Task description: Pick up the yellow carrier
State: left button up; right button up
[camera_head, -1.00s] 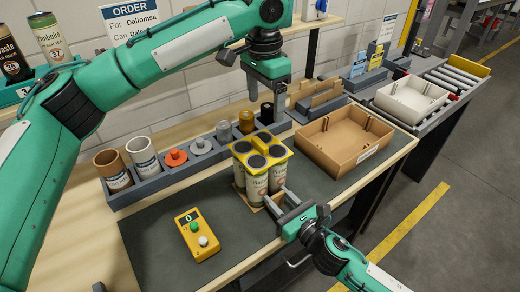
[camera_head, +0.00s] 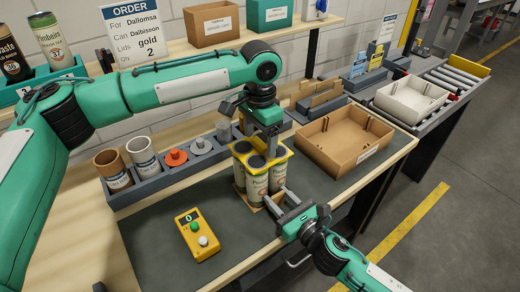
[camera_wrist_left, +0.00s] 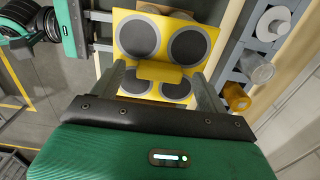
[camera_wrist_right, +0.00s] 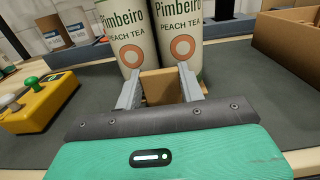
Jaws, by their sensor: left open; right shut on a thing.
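The yellow carrier (camera_head: 242,148) sits on top of several upright Pimbeiro cans (camera_head: 258,184) on the dark mat. In the left wrist view the carrier (camera_wrist_left: 158,74) shows a raised middle tab between dark can tops. My left gripper (camera_head: 267,150) is open and points down over the carrier, with its fingers on either side of the tab (camera_wrist_left: 154,80). I cannot tell whether they touch it. My right gripper (camera_head: 280,198) is low in front of the cans, shut on a tan block (camera_wrist_right: 160,88) at their base.
A cardboard box (camera_head: 343,145) stands right of the cans. A yellow button device (camera_head: 198,235) lies on the mat at front left. A grey holder (camera_head: 170,176) with cups and lids runs behind. The mat (camera_head: 150,235) is bare around the device.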

aim_at(260, 142)
pick_arm(q)
jog(key=shift+f, duration=0.4)
jog(key=shift+c, duration=0.5)
jog(key=c, duration=0.9)
jog(key=shift+c, duration=0.2)
jog(key=shift+r, duration=0.15)
notch_tip(260, 142, up, 10)
pick_arm(e)
jog(key=o, duration=1.1)
